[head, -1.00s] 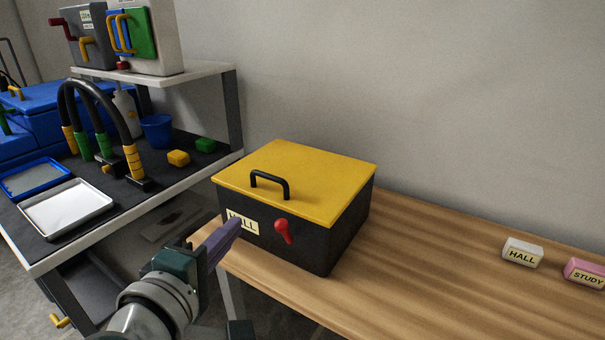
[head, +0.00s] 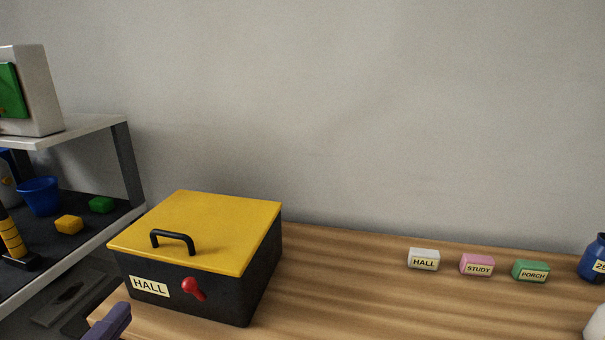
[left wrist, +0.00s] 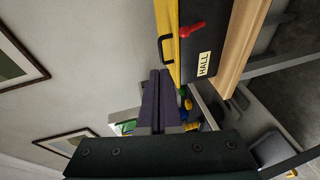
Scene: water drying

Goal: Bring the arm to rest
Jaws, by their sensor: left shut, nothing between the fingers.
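My left gripper (head: 118,316) shows at the lower left of the head view, with only its purple fingers in sight. It is in front of the black box (head: 215,295) with the yellow lid, near the HALL label. In the left wrist view its fingers (left wrist: 157,100) are shut together with nothing between them. The box (left wrist: 205,45) is beside the fingers there; I cannot tell the exact gap. The lid is shut, with a black handle (head: 172,238) on top and a red lever (head: 194,289) on the front. My right gripper is in neither view.
A shelf unit (head: 128,160) stands left, holding a blue bucket (head: 40,195).

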